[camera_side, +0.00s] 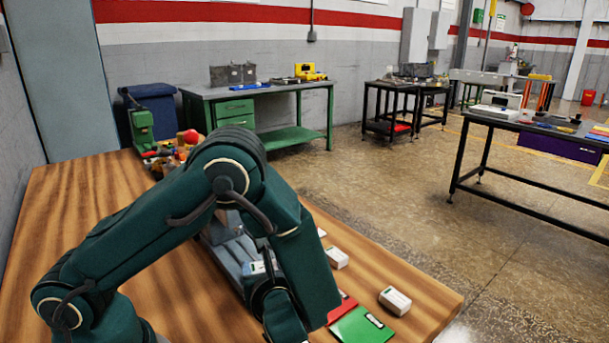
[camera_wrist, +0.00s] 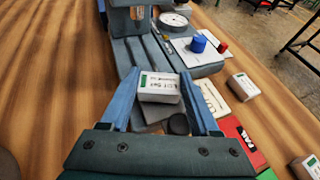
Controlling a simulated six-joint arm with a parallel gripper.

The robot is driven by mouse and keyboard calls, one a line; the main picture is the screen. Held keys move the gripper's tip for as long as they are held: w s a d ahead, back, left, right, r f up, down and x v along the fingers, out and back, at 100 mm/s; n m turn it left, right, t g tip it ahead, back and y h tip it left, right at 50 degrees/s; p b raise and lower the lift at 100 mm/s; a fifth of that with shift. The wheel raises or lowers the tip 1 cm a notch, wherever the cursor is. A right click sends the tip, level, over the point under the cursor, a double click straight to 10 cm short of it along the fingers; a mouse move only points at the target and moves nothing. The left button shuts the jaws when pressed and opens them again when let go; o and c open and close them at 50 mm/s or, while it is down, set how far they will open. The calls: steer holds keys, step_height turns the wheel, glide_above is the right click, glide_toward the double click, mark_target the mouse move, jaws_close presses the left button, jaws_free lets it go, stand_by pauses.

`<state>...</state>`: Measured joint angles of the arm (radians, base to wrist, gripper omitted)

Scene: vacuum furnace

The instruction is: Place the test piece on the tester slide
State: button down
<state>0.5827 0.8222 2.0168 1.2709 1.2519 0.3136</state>
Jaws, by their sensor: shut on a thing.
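The test piece, a small white-grey box with a green-marked label (camera_wrist: 160,86), sits between the fingertips of my gripper (camera_wrist: 159,79) in the wrist view. My gripper's two blue fingers are shut on its sides. The tester (camera_wrist: 128,50) is a blue-grey machine with long parallel rails running away from my gripper. The piece is over the near end of these rails; I cannot tell whether it touches them. In the side view, my arm covers much of the tester (camera_side: 225,252), and the fingers are hidden. The piece (camera_side: 259,267) shows partly beside my arm.
Similar white boxes (camera_wrist: 244,86) (camera_side: 394,300) stand right of the tester. A round dial (camera_wrist: 173,20), blue cylinder (camera_wrist: 198,44), red cylinder (camera_wrist: 223,46) and black disc (camera_wrist: 179,124) are close by. Red and green cards (camera_side: 361,326) lie near the table edge. The wooden table's left is clear.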

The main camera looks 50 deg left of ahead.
steer(key=shift+f, duration=0.1)
steer(key=shift+c, duration=0.6)
jaws_free()
